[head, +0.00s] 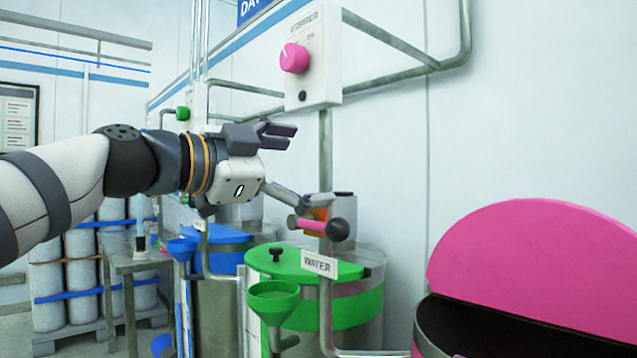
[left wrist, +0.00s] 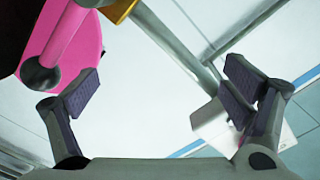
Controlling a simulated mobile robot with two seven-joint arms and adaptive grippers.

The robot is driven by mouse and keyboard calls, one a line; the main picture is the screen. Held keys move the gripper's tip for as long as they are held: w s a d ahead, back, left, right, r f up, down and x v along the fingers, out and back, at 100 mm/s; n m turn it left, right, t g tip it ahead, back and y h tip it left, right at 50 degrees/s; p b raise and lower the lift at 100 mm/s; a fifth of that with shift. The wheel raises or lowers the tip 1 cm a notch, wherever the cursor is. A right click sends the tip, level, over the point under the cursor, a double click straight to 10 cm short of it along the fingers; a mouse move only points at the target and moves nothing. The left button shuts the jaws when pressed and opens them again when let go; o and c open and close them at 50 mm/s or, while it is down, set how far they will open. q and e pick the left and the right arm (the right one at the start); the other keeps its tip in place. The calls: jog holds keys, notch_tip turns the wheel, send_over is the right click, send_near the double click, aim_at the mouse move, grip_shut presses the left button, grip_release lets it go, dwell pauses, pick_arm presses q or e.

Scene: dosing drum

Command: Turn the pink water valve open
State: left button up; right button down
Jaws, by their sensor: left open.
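The pink water valve handle (head: 308,225) has a dark ball end and sits on a vertical grey pipe above the "WATER" sign (head: 319,264), with an orange part behind it. My left gripper (head: 305,165) is open and empty, fingers spread, up and left of the handle; the lower finger looks near it, but contact cannot be told. In the left wrist view the handle (left wrist: 67,38) shows at upper left, outside the open jaws (left wrist: 160,95), with its ball end near the left finger. My right gripper is not in view.
A white control box (head: 313,60) with a pink knob (head: 294,58) is on the wall above. A green drum (head: 345,308) with a green funnel (head: 273,296) stands below. A pink lid (head: 535,260) stands raised over a dark drum at right. Grey pipes run along the wall.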

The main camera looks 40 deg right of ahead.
pick_arm(q)
jog(key=shift+r, duration=0.1)
jog(key=a, duration=0.9)
jog(key=shift+s, duration=0.4)
